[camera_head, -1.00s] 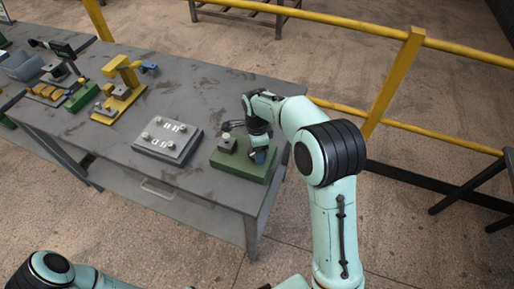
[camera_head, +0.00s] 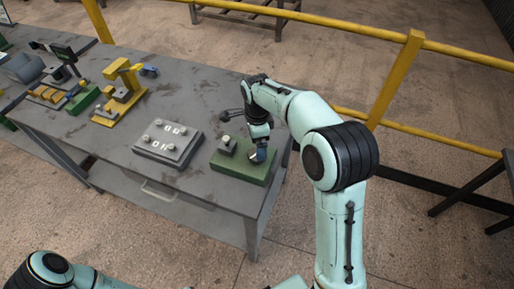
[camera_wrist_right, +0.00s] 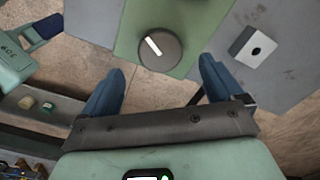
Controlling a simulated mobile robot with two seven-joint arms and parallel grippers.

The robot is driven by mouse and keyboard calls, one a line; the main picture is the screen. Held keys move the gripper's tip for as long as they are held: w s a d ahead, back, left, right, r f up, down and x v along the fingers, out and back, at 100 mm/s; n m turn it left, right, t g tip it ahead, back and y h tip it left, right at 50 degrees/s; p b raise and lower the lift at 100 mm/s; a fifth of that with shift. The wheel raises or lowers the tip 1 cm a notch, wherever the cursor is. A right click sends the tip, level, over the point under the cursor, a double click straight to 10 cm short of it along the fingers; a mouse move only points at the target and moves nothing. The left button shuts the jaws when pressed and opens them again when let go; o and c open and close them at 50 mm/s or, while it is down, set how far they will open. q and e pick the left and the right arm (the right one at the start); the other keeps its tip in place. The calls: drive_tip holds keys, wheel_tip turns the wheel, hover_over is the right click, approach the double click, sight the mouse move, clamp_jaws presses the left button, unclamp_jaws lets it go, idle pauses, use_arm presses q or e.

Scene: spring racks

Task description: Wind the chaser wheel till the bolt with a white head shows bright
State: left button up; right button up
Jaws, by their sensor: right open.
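A dark round wheel (camera_wrist_right: 160,47) with a white bar across its face sits on a green base (camera_wrist_right: 196,12) in the right wrist view. The base also shows in the head view (camera_head: 226,166), where my arm and gripper partly cover the wheel. My right gripper (camera_wrist_right: 163,72) is open, its blue fingers apart and short of the wheel in the picture, with nothing between them. A grey panel (camera_head: 186,151) beside the base carries several small bolts with pale heads and white marks. I cannot tell which bolt is bright. A teal part with a blue tip, perhaps my left gripper (camera_wrist_right: 45,30), shows at the left edge.
Yellow, green and blue fixtures (camera_head: 120,98) fill the table's left end. A yellow rail (camera_head: 405,75) runs behind the table.

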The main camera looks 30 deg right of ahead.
wheel_tip(320, 180, up, 8)
drive_tip(key=shift+p, duration=0.45)
